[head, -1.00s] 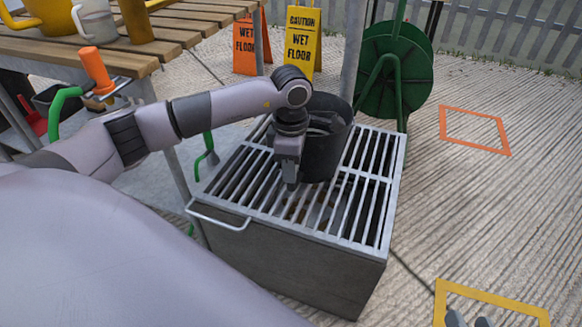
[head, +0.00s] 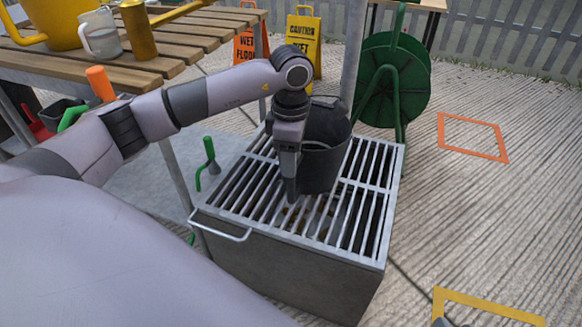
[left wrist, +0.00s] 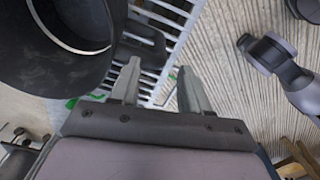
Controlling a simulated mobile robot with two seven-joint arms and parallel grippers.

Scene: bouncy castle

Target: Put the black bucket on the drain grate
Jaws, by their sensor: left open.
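The black bucket (head: 325,155) stands upright on the drain grate (head: 365,200), toward its back. In the left wrist view the bucket (left wrist: 60,60) fills the upper left, its dark inside and rim showing. My left gripper (head: 290,195) points down in front of the bucket's left side, overlapping it in the head view. In the left wrist view its two fingers (left wrist: 160,88) are apart with nothing clearly held between them, and the bucket is beside them. The grate's bars (left wrist: 178,18) show beyond the fingers. Only a sliver of my right gripper shows at the head view's bottom edge.
Yellow (head: 303,42) and orange (head: 247,45) wet-floor signs and a green hose reel (head: 393,80) stand behind the grate. The floor at the right is clear, with orange (head: 472,152) and yellow (head: 490,300) frames.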

